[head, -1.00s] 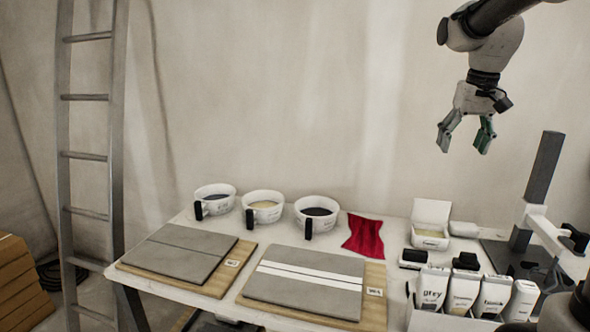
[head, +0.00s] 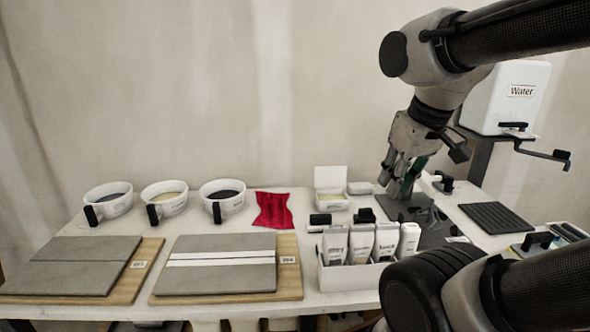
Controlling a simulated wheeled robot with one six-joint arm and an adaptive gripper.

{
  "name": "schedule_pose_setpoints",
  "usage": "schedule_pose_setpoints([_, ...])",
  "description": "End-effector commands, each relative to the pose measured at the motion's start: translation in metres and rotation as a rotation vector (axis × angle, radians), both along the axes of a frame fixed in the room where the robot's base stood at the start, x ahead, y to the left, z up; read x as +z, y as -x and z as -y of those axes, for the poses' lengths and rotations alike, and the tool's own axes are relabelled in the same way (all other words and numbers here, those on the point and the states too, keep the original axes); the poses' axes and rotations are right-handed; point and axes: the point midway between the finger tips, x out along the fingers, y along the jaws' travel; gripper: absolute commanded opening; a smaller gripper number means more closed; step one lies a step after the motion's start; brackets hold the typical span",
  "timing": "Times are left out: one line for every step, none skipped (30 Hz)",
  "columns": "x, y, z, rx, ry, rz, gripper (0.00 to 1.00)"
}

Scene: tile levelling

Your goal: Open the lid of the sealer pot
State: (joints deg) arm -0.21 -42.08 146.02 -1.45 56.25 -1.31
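I cannot make out for certain which thing is the sealer pot. A small white box (head: 331,201) near the back of the table has its lid (head: 331,177) standing up and something yellowish inside. A low white piece (head: 360,188) lies just right of it. Three white pots (head: 108,203) with black handles stand at the back left, their tops uncovered. My gripper (head: 400,183) hangs over the dark mat right of the white box, pointing down. Its fingers look apart, with nothing seen between them.
A white rack (head: 350,277) of several labelled bottles stands at the front. Two boards with grey tiles (head: 222,264) lie to the left. A red cloth (head: 273,210) lies behind them. A water tank (head: 506,98) on a stand rises at the right. A black ribbed tray (head: 495,217) lies below it.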

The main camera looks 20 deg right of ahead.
Motion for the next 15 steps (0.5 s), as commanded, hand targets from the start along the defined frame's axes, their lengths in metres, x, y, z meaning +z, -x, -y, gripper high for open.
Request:
schedule_pose_setpoints([-0.003,-0.003,0.005,0.037,0.039,-0.041,0.00])
schedule_pose_setpoints([-0.005,-0.005,0.009,0.072,0.073,-0.074,0.00])
schedule_pose_setpoints([-0.008,-0.009,0.017,0.131,0.128,-0.130,0.00])
schedule_pose_setpoints([-0.011,-0.012,0.024,0.183,0.177,-0.180,0.00])
schedule_pose_setpoints([-0.013,-0.017,0.031,0.245,0.229,-0.235,0.00])
schedule_pose_setpoints([-0.015,-0.024,0.041,0.335,0.302,-0.317,0.00])
schedule_pose_setpoints([-0.017,-0.029,0.049,0.409,0.357,-0.383,0.00])
schedule_pose_setpoints([-0.018,-0.036,0.057,0.483,0.409,-0.449,0.00])
schedule_pose_setpoints([-0.020,-0.046,0.066,0.583,0.477,-0.538,0.00])
schedule_pose_setpoints([-0.021,-0.054,0.073,0.661,0.525,-0.607,0.00])
schedule_pose_setpoints([-0.022,-0.063,0.079,0.738,0.571,-0.675,0.00])
schedule_pose_setpoints([-0.023,-0.076,0.086,0.841,0.627,-0.768,0.00])
schedule_pose_setpoints([-0.025,-0.087,0.091,0.922,0.670,-0.838,0.00])
schedule_pose_setpoints([-0.026,-0.098,0.095,1.000,0.708,-0.910,0.00])
schedule_pose_setpoints([-0.029,-0.114,0.099,1.107,0.758,-1.006,0.00])
